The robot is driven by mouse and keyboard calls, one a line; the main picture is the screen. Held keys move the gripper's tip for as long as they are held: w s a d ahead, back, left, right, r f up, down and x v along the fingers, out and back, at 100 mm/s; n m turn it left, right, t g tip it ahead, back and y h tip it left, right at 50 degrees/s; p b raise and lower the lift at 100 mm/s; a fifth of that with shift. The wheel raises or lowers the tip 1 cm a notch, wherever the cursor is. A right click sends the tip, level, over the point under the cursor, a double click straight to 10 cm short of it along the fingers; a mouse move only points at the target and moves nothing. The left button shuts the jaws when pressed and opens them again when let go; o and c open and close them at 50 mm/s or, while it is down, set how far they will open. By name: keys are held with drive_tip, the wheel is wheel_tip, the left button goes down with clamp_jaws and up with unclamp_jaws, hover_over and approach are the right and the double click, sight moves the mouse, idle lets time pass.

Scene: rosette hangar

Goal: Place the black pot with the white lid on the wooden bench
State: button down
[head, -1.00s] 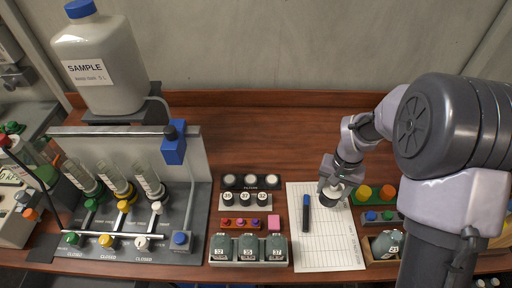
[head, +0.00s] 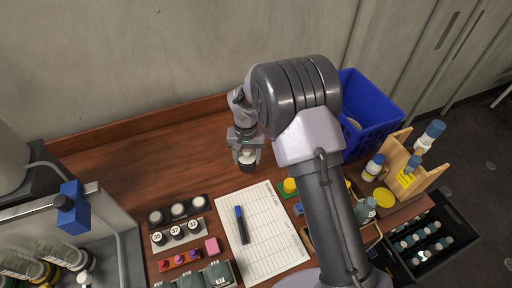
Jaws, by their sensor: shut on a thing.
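My gripper (head: 246,147) is shut on a small black pot with a white lid (head: 247,160), near the middle of the head view. The fingers point down and close on the pot from above, hiding part of it. The pot looks upright. The wooden bench (head: 140,150) spreads beneath and to the left of it, behind the paper sheet. I cannot tell whether the pot's base touches the bench.
A paper sheet (head: 265,246) with a blue marker (head: 242,225) lies in front. Several numbered pots stand in a rack (head: 178,236) at left. A blue basket (head: 372,112) stands at right, near a wooden rack (head: 408,175) and black crate (head: 440,262). Bare bench lies left of my gripper.

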drive_tip(key=w+d, duration=0.1)
drive_tip(key=w, duration=0.2)
drive_tip(key=w+d, duration=0.2)
drive_tip(key=w, duration=0.1)
drive_tip(key=w+d+f+b, duration=0.1)
drive_tip(key=w+d, duration=0.1)
drive_tip(key=w, duration=0.1)
drive_tip(key=shift+d, duration=0.2)
drive_tip(key=shift+f+b, duration=0.5)
drive_tip(key=shift+f, duration=1.2)
drive_tip(key=shift+f, duration=0.2)
drive_tip(key=c, duration=0.6)
unclamp_jaws()
drive_tip(key=shift+o, duration=0.2)
drive_tip(key=shift+r, duration=0.1)
